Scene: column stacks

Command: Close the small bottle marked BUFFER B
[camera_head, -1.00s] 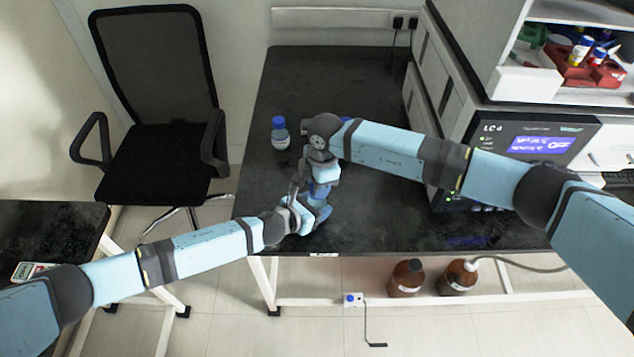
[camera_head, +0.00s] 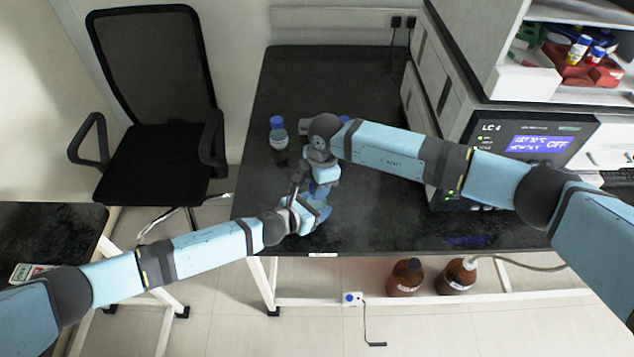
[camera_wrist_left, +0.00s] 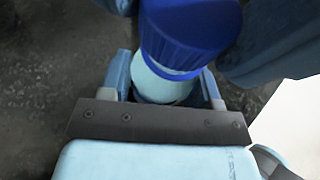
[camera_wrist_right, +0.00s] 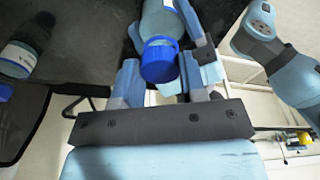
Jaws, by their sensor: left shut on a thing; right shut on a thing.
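A small bottle (camera_wrist_left: 160,85) with a blue cap (camera_wrist_left: 185,30) is between the fingers of my left gripper (camera_wrist_left: 165,92), which is shut on its body. My right gripper (camera_wrist_right: 160,82) is shut on the blue cap, and the cap also shows in the right wrist view (camera_wrist_right: 160,62). The cap is at the bottle's mouth; whether it is screwed tight I cannot tell. In the head view my left gripper (camera_head: 308,214) and right gripper (camera_head: 321,188) meet above the bench's front part, and they mostly hide the bottle. No label is readable on it.
Another blue-capped bottle (camera_head: 279,133) stands on the black bench (camera_head: 310,75), left of my right arm; it also shows in the right wrist view (camera_wrist_right: 22,50). An LC 4 instrument (camera_head: 520,140) stands at the right. Brown bottles (camera_head: 405,280) sit below the bench.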

